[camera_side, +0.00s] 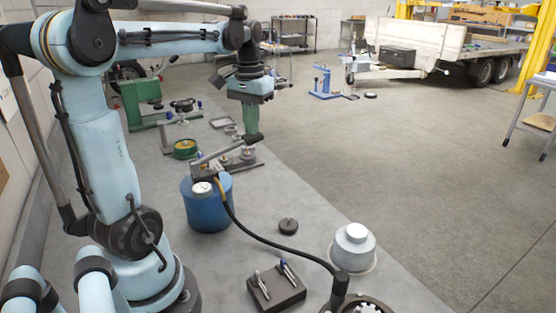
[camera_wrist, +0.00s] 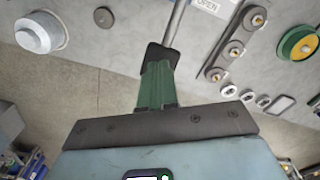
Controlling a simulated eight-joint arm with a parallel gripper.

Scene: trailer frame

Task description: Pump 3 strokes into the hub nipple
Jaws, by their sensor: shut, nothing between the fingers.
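The blue grease pump drum (camera_side: 207,212) stands on the grey bench with a round white gauge on it. Its lever (camera_side: 217,151) slants up to the right and ends in a black grip (camera_side: 254,139). My gripper (camera_side: 251,133) points down at this grip, its green fingers closed together. In the wrist view the fingers (camera_wrist: 157,86) overlap the black grip (camera_wrist: 158,53), with the grey lever rod running up from it; whether they touch it I cannot tell. A dark hose (camera_side: 262,237) runs from the pump to a black coupler (camera_side: 341,286) at the hub (camera_side: 368,306). The nipple is hidden.
A grey lidded can (camera_side: 353,248), a black cap (camera_side: 288,226) and a dark block with tools (camera_side: 276,288) are on the bench. A plate with round brass-centred parts (camera_wrist: 235,46) and a green-yellow reel (camera_wrist: 298,43) lie near the lever.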

